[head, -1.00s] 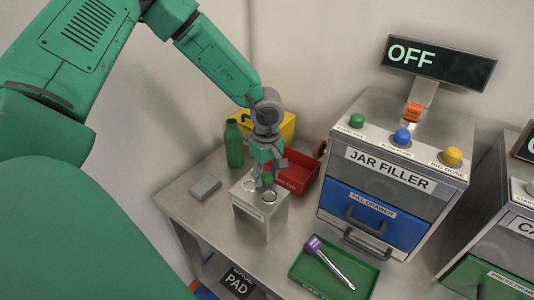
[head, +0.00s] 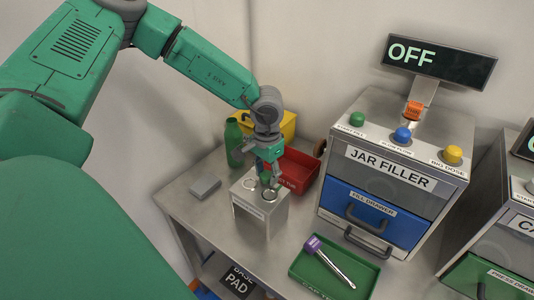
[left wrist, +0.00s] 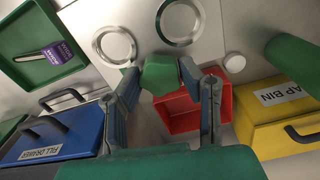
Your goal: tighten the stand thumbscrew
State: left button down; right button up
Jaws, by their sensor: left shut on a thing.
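The stand (head: 262,218) is a grey metal block on the bench, with two round ring openings in its top. In the left wrist view its top (left wrist: 140,18) shows both rings. My left gripper (head: 268,178) points down at the stand's back edge. In the left wrist view the gripper (left wrist: 165,80) has its two fingers on either side of a green faceted knob, the thumbscrew (left wrist: 160,72), and is shut on it. In the head view the fingers largely hide the knob. My right gripper is in neither view.
A red bin (head: 300,172) and a yellow bin (head: 285,125) stand behind the stand, with a green bottle (head: 234,145) to the left. A grey block (head: 204,187) lies left. The jar filler (head: 390,170) and a green tray (head: 310,285) holding a purple-ended tool (head: 328,262) are right.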

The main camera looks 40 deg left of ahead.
aim_at(267, 173)
pick_arm(q)
jog(key=c, duration=1.3)
grip_release()
jog(key=shift+w+a+m, duration=0.1)
jog(key=shift+w+m, duration=0.05)
jog(key=shift+m, duration=0.25)
jog(key=shift+o, duration=0.5)
jog(key=shift+r, duration=3)
